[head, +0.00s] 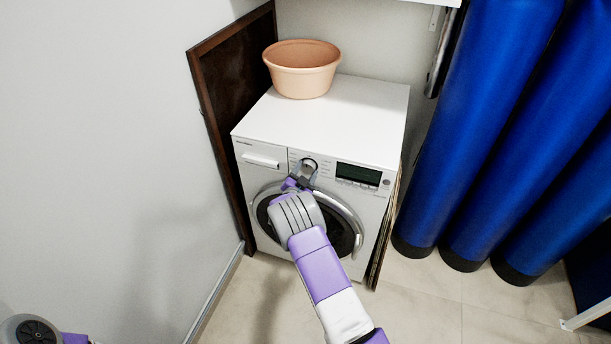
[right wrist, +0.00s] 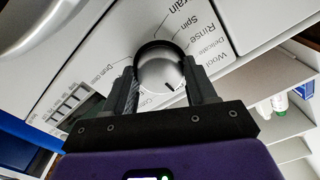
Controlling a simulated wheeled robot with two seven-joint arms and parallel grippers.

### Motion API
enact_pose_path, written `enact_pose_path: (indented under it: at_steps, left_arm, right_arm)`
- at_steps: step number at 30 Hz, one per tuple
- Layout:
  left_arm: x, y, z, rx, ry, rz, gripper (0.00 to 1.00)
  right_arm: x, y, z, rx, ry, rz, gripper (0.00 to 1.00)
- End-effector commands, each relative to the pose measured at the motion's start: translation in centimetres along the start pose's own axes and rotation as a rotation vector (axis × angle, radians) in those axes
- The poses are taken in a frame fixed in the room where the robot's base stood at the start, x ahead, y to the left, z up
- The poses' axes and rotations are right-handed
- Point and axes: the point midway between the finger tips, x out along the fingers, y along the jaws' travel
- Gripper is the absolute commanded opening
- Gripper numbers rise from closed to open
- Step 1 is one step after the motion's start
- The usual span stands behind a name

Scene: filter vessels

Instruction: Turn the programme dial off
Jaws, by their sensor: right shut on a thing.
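The programme dial (head: 309,164) is a silver round knob on the front panel of the white washing machine (head: 345,120). In the right wrist view the dial (right wrist: 160,68) has a dark surround, with printed labels such as Spin, Rinse, Delicate and Wool around it. A small dark mark shows on its face, toward the lower right there. My right gripper (head: 304,174) is at the dial. In the right wrist view its two fingers (right wrist: 166,88) stand on either side of the knob, shut on it. My left gripper is not in view; only part of my left arm shows.
A terracotta-coloured pot (head: 302,72) stands on the machine's top. A dark brown board (head: 228,100) leans at the machine's left, by the wall. Tall blue cylinders (head: 480,130) stand at the right. The tiled floor (head: 425,310) in front is clear.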

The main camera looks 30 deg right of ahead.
Motion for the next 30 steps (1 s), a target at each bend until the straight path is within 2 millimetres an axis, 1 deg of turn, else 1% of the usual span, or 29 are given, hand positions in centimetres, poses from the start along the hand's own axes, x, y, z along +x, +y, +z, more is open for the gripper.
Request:
enact_pose_path:
  at_steps: [1, 15, 16, 20, 27, 30]
  left_arm:
    - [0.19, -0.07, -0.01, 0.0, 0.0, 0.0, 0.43]
    - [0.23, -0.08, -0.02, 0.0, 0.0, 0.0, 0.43]
    - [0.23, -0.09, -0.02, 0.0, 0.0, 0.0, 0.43]
    - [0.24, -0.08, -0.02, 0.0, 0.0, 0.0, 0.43]
    - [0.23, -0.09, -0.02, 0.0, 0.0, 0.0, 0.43]
    - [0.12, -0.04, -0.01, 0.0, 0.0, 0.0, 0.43]
  right_arm:
    - [-0.08, 0.08, 0.22, 0.01, -0.004, 0.001, 0.26]
    - [-0.1, 0.0, 0.17, 0.023, -0.006, 0.0, 0.26]
    - [-0.1, 0.0, 0.17, 0.023, -0.006, 0.0, 0.61]
    - [-0.08, -0.01, 0.13, 0.023, -0.004, 0.0, 0.81]
    - [-0.04, -0.02, 0.05, 0.023, -0.002, 0.0, 0.81]
    - [-0.36, -0.05, 0.05, 0.023, -0.003, 0.0, 0.81]
